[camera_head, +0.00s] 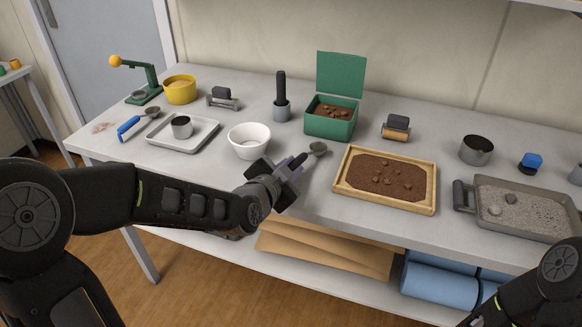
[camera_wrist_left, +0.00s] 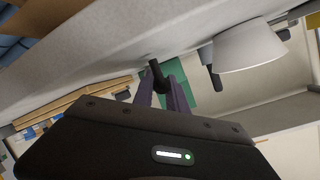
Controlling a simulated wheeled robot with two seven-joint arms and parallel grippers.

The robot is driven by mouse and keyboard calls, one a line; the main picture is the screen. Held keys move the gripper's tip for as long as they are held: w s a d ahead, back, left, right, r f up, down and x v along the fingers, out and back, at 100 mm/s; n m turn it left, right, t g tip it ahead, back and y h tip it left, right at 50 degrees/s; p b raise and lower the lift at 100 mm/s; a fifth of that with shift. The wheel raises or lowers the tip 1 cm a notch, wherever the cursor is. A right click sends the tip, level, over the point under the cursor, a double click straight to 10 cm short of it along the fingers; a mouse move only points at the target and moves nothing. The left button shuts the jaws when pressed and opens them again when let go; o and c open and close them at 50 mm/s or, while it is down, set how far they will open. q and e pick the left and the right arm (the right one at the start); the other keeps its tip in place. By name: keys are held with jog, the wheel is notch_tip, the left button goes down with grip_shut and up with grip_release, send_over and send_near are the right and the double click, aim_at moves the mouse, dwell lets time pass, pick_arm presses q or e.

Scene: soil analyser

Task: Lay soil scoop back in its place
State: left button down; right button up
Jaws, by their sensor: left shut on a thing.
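In the left wrist view, a dark piece of the scoop (camera_wrist_left: 158,75) shows between the purple-grey fingertips (camera_wrist_left: 166,90).
A white bowl (camera_head: 249,140) stands left of the scoop, a wooden tray of soil (camera_head: 340,184) right of it. A blue-handled tool (camera_head: 129,128) lies beside a metal tray (camera_head: 204,138).

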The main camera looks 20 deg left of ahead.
pick_arm(q)
jog(key=shift+f, duration=0.1)
jog(key=c, duration=1.3)
grip_release()
jog(key=shift+o, duration=0.2)
jog(key=shift+s, duration=0.15)
jog(key=v, duration=0.4)
jog(key=shift+s, duration=0.1)
jog(key=shift+b+v, duration=0.75)
jog(key=shift+v, duration=0.3)
jog(key=shift+s+a+r, duration=0.1)
jog(key=shift+s+r, duration=0.2)
jog(key=shift+s, duration=0.3)
